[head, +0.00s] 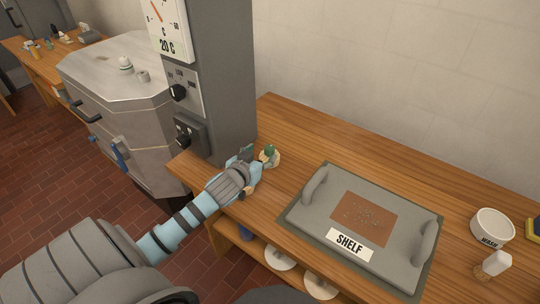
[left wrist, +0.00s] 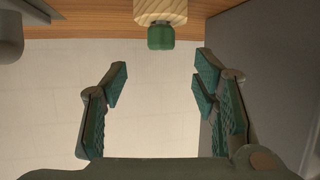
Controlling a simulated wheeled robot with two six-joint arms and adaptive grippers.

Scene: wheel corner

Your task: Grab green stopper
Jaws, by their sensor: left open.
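The green stopper (head: 269,149) sits on top of a pale wooden piece (head: 270,160) on the wooden bench, beside the grey column. In the left wrist view the green stopper (left wrist: 160,38) shows at the top centre, with the wooden piece (left wrist: 160,12) behind it against the bench. My left gripper (head: 257,161) is right at the stopper's near left side in the head view. Its teal-padded fingers (left wrist: 159,78) are spread apart and empty, with the stopper beyond their tips, between them in line. My right gripper is not in view.
The grey column (head: 215,80) with dial and knobs stands close to the left of the stopper. A grey tray (head: 400,262) labelled SHELF lies to the right.

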